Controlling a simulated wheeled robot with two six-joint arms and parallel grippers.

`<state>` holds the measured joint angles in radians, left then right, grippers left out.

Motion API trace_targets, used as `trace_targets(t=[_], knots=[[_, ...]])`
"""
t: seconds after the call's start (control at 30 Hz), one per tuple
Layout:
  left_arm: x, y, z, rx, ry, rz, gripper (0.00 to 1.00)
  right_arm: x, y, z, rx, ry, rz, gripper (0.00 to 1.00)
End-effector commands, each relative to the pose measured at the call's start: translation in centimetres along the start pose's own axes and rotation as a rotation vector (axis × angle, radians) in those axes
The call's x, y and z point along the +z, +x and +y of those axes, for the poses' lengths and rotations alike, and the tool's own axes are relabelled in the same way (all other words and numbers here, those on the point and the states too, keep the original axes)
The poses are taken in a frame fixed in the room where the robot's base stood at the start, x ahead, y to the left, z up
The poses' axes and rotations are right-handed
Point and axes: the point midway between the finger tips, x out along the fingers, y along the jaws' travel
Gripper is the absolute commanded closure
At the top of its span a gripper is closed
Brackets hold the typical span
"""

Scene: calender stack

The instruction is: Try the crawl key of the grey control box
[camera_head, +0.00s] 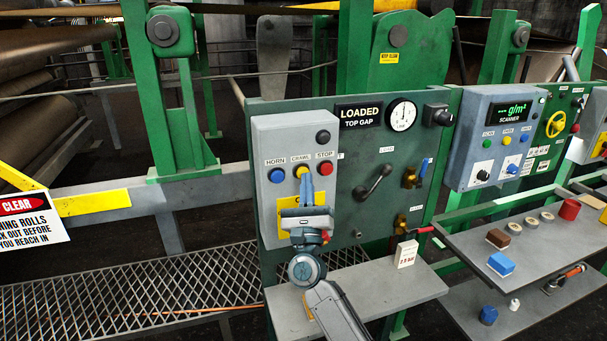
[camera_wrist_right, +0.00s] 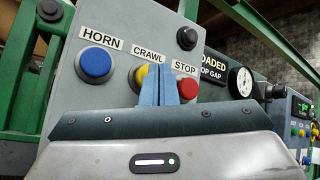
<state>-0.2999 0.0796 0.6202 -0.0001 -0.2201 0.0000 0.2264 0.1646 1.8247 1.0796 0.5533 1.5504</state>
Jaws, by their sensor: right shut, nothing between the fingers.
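The grey control box (camera_head: 265,190) is mounted on a dark green panel. It carries a blue HORN button (camera_head: 277,175), a yellow CRAWL key (camera_head: 301,171) and a red STOP button (camera_head: 326,168). My right gripper (camera_head: 305,177) is shut and empty, its blue-grey fingers pointing at the box just below and in front of the CRAWL key. In the right wrist view the fingers (camera_wrist_right: 160,68) cover the right part of the yellow key (camera_wrist_right: 140,78) and the left edge of the red STOP button (camera_wrist_right: 188,88). I cannot tell whether the fingertips touch the key. My left gripper is not in view.
A black knob (camera_head: 323,137) sits above STOP. The panel holds a LOADED sign (camera_head: 359,114), a dial gauge (camera_head: 402,114) and a lever (camera_head: 374,184). A grey shelf (camera_head: 385,285) juts out below, bearing a small white card (camera_head: 406,253). A scanner box (camera_head: 490,150) stands right.

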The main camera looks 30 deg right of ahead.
Motion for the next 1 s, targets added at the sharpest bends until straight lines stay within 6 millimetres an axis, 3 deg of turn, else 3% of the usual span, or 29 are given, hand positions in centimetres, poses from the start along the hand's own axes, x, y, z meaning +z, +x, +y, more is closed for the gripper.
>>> trace_targets(t=[0.53, 1.0], knots=[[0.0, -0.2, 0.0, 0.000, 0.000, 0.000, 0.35, 0.6, -0.8, -0.6, 0.000, 0.000, 0.001, 1.00], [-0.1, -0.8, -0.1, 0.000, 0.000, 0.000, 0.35, 2.8, -3.9, -2.8, 0.000, 0.000, 0.000, 1.00]])
